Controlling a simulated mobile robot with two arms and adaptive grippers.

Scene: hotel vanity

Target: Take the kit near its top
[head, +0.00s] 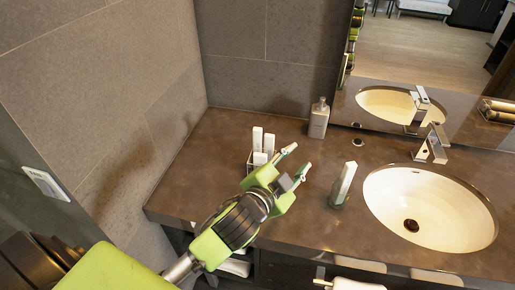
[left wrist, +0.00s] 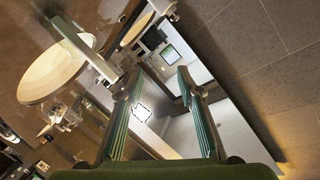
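The kit seems to be the slim upright box (head: 343,184), white with a dark green side, standing on the brown counter left of the sink. A long green-and-white shape that looks like this box (left wrist: 75,38) crosses the upper left of the left wrist view. My left gripper (head: 299,158) is above the counter, to the left of the box and apart from it. Its two fingers are spread with nothing between them; the left wrist view also shows the open fingers (left wrist: 158,92). My right gripper is not in view.
Small white packages (head: 257,138) stand in a holder just behind my left gripper. A grey bottle (head: 319,119) stands at the back by the mirror. The sink (head: 412,230) and faucet (head: 432,145) are to the right. The front left counter is clear.

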